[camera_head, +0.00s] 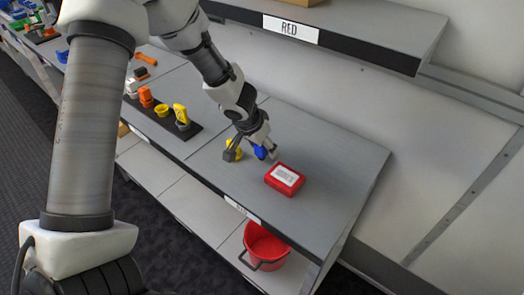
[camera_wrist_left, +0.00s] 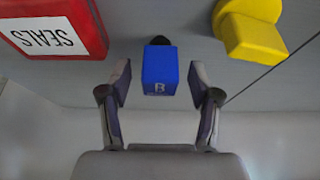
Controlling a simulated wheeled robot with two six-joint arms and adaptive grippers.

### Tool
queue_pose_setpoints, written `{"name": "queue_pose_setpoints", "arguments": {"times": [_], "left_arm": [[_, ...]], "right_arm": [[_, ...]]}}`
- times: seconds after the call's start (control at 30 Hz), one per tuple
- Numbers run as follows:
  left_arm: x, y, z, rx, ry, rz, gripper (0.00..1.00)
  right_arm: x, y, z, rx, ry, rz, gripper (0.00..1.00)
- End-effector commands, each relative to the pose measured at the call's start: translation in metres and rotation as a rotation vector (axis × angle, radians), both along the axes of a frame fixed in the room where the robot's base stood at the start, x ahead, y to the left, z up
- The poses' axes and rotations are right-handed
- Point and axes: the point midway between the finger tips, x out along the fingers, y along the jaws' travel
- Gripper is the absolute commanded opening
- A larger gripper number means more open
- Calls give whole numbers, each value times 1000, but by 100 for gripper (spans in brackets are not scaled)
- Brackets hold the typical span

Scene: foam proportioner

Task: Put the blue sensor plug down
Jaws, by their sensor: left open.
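The blue sensor plug (camera_head: 260,152) is at the tip of my left gripper (camera_head: 263,148), over the grey tabletop near the red box. My right gripper is not in view.
A red box labelled "SEALS" (camera_wrist_left: 50,30) lies close to the plug, and a yellow part (camera_wrist_left: 250,30) is on the other side. A dark tray (camera_head: 164,122) with yellow and orange parts stands further left. A red bucket (camera_head: 266,245) is on the shelf below.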

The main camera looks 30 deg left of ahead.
Motion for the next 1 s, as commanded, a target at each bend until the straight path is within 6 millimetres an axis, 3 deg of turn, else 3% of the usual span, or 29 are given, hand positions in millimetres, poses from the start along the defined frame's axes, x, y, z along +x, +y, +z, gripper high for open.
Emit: {"name": "queue_pose_setpoints", "arguments": {"times": [0.03,0.2,0.57,0.8,1.0], "left_arm": [[0,0,0,0,0,0,55],[0,0,0,0,1,0,0],[0,0,7,-1,0,2,0],[0,0,66,-1,-1,3,0],[0,-5,98,1,2,0,0]], "right_arm": [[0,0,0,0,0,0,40],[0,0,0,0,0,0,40],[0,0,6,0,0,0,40],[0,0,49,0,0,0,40],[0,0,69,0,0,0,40]]}}
